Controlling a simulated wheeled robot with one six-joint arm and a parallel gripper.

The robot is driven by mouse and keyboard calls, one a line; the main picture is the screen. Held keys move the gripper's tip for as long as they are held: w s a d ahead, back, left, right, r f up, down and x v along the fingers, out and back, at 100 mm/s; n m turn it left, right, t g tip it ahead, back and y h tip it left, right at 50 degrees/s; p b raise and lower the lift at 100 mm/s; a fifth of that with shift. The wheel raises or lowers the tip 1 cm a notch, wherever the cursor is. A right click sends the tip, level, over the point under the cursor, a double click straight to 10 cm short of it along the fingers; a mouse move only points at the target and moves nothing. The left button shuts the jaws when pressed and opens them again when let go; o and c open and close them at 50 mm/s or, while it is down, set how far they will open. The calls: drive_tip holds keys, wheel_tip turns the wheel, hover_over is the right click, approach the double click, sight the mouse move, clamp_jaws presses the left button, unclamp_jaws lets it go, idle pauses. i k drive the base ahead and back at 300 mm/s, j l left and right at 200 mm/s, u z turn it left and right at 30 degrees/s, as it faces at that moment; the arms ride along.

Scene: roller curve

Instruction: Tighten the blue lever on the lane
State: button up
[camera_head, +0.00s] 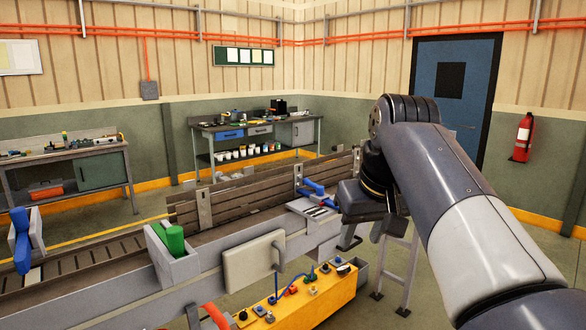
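A blue lever (313,186) sits at the right end of the roller lane (120,262), beside a light metal plate. My gripper (350,238) is just right of this lever, with a dark finger pointing down past the lane's end. My wrist covers part of that area. I cannot tell whether the gripper touches the lever, or whether its fingers are open or shut. Another blue handle (21,240) stands upright in a grey bracket at the far left of the lane.
Below is an orange control box (300,300) with knobs. Workbenches (255,125) stand behind. A fire extinguisher (522,137) hangs right of a blue door (455,85).

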sight(320, 189)
drive_tip(key=i+l+u, duration=0.3)
drive_tip(key=i+l, duration=0.25)
drive_tip(key=i, duration=0.25)
drive_tip(key=i+l+u, duration=0.3)
drive_tip(key=i+l, duration=0.45)
